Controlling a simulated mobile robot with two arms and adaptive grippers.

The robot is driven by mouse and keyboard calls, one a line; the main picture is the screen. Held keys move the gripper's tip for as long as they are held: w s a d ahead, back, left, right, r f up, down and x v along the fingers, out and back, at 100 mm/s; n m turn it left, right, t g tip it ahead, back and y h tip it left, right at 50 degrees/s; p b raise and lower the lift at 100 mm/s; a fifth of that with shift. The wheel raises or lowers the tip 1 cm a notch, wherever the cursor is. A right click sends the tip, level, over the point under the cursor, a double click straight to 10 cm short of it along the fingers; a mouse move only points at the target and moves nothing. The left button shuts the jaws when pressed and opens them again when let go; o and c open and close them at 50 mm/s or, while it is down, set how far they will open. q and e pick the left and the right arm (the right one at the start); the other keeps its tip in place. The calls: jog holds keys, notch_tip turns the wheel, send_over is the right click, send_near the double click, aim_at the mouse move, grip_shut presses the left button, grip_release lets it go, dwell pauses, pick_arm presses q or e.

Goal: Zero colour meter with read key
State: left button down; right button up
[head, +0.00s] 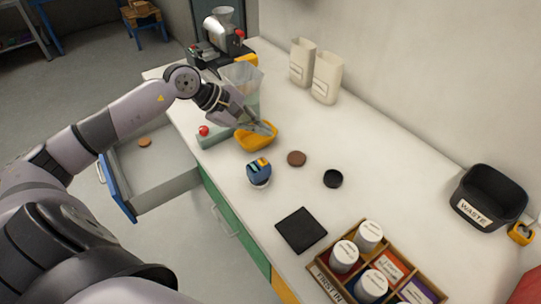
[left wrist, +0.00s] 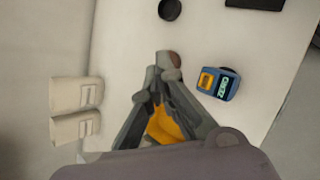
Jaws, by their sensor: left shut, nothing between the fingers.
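The colour meter (head: 259,174) is a small blue device with a yellow key, standing on the white worktop. In the left wrist view the colour meter (left wrist: 218,83) lies right of the fingers, with its yellow key (left wrist: 206,80) and a lit green display whose text is too small to read surely. My left gripper (head: 270,129) is shut and empty, above the yellow bowl and up-left of the meter, apart from it. The closed fingertips (left wrist: 167,68) show in the left wrist view, near the brown disc. My right gripper is not in view.
A yellow bowl (head: 250,143) is below my left gripper. A brown disc (head: 297,158), black round cap (head: 333,178) and black mat (head: 301,230) lie nearby. A wooden tray (head: 326,284) holds jars. A waste bin (head: 490,196) stands right. A drawer (head: 120,191) is open at left.

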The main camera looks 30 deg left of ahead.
aim_at(262, 163)
pick_arm(q)
notch_tip(262, 163, down, 4)
jog(key=shift+r+b, duration=0.1)
jog(key=shift+b, duration=0.3)
notch_tip(262, 163, down, 5)
jog(key=b, duration=0.3)
jog(key=shift+r, duration=0.1)
jog(key=shift+f, duration=0.2)
jog(key=shift+r, duration=0.1)
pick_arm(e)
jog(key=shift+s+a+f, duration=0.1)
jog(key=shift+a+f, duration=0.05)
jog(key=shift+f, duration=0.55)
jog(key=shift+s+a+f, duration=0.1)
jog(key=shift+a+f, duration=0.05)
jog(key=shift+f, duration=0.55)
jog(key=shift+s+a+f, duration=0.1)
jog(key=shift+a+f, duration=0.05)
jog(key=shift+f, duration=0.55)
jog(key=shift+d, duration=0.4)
pick_arm(q)
jog(key=shift+b, duration=0.3)
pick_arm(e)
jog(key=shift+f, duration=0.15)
